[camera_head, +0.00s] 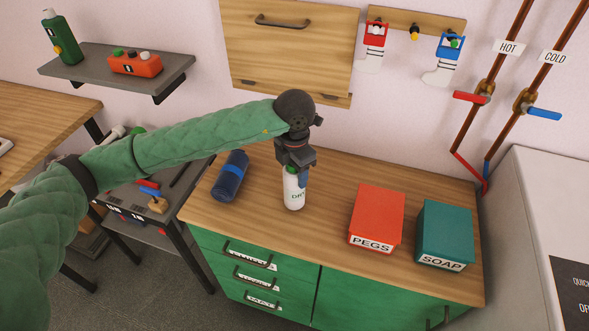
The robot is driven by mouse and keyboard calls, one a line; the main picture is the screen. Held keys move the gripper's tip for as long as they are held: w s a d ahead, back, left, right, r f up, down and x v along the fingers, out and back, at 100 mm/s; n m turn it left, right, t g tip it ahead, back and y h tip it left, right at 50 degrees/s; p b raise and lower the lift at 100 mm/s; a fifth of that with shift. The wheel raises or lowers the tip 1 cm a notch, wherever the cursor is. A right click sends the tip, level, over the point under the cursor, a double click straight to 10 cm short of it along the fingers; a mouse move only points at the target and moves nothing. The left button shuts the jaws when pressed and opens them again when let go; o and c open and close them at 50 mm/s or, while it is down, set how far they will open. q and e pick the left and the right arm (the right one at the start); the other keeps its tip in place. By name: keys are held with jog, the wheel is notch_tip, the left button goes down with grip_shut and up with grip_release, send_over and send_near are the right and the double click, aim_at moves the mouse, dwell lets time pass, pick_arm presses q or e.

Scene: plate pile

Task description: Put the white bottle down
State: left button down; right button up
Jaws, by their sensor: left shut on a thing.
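The white bottle (293,194) has a green cap and dark lettering. It is upright at the wooden top of the green cabinet (330,253); I cannot tell whether its base touches the wood. My left gripper (293,170) comes down from above and is shut on the bottle at its cap and neck. The gripper's fingers partly hide the cap. My right gripper does not show.
A blue cylinder (230,176) lies just left of the bottle. A red PEGS box (377,215) and a teal SOAP box (445,232) stand to the right. Bare wood lies between the bottle and the PEGS box. A wooden wall panel (290,45) hangs behind.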

pick_arm(q)
jog(key=shift+f, duration=0.45)
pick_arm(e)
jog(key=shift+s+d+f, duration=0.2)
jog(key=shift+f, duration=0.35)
pick_arm(q)
jog(key=shift+f, duration=0.1)
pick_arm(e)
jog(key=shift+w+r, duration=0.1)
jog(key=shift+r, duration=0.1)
pick_arm(q)
jog(key=c, duration=0.6)
grip_release()
jog(key=shift+o, duration=0.2)
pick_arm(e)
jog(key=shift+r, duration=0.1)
